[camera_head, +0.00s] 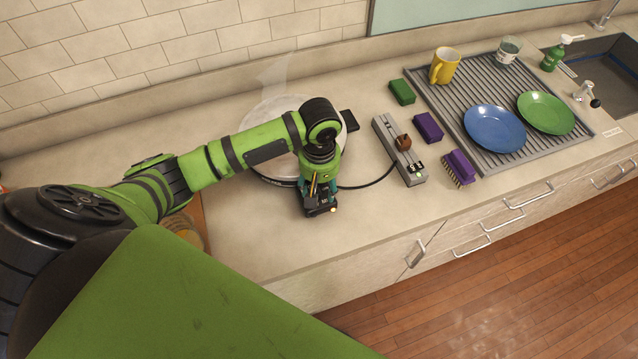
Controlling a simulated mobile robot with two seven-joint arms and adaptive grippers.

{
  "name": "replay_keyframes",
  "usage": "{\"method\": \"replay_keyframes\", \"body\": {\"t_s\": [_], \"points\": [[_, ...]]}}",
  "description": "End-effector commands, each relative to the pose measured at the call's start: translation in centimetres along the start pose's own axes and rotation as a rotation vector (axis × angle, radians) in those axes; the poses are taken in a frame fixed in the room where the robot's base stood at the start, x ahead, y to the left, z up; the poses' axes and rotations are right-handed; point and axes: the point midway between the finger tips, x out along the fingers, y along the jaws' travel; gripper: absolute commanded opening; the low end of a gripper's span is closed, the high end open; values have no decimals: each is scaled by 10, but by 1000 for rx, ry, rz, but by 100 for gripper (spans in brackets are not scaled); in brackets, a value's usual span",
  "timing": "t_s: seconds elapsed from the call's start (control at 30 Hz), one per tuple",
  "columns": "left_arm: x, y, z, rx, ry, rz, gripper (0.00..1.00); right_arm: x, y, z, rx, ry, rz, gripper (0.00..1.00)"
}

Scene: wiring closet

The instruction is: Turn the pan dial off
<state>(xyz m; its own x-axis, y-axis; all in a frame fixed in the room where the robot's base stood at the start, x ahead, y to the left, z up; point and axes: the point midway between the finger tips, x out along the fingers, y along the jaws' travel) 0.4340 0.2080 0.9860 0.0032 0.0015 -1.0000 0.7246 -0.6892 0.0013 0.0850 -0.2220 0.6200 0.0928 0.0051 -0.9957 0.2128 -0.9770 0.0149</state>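A round pale pan (262,112) stands on the counter, with faint steam rising behind it. My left arm crosses in front of it and hides much of it. My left gripper (320,208) points down at the pan's front edge, close to the counter. Its fingers are too small and dark to tell whether they are open or shut. I cannot make out the pan dial; the gripper covers that part of the front edge. A black cord (372,184) runs from near the gripper to a grey power strip (386,131) with a brown plug in it. My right gripper is not in view.
Right of the pan are a green sponge (402,92), a purple sponge (428,127) and a purple brush (459,169). A drying rack (478,82) holds a yellow mug (444,66), a blue plate (495,128) and a green plate (546,112). The counter front right of the gripper is clear.

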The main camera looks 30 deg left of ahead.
Motion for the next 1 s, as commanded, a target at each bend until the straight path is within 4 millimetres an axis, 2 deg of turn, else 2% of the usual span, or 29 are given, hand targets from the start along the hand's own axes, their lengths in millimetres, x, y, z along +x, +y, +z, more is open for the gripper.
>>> {"method": "replay_keyframes", "body": {"t_s": [0.27, 0.7, 1.0], "points": [[-3, 0, 0, 4, -1, 0, 55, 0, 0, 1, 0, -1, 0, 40], [-52, 0, 0, 4, -1, 1, 55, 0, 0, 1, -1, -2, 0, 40], [-60, 0, 1, 5, -3, -1, 55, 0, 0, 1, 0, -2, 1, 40]]}}
